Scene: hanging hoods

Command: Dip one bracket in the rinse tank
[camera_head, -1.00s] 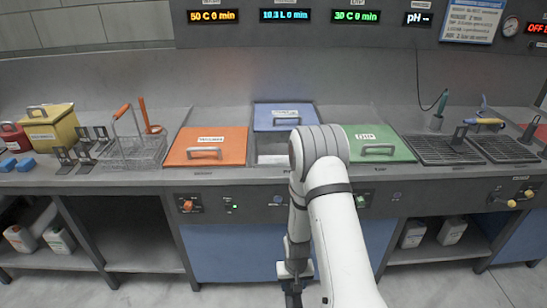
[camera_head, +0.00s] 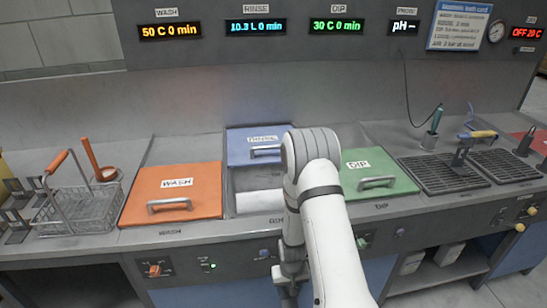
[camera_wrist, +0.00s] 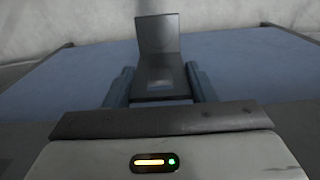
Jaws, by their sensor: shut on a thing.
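My gripper (camera_wrist: 160,92) is shut on a dark L-shaped bracket (camera_wrist: 158,38), whose plate stands up beyond the fingers in the wrist view. In the head view my gripper (camera_head: 288,284) is low, in front of the bench, and the bracket cannot be made out there. The rinse tank (camera_head: 258,201) is in the middle of the bench, left of my arm. Its blue lid (camera_head: 245,151), labelled RINSE, lies back behind the opening, so the front part of the tank is uncovered. My arm hides the tank's right side.
The orange WASH lid (camera_head: 185,190) and green DIP lid (camera_head: 385,166) flank the rinse tank. A wire basket (camera_head: 85,210) and other brackets (camera_head: 15,222) stand at left. Dark drain racks (camera_head: 440,173), with dark upright pieces on them, are at right. The bench's front edge lies below the lids.

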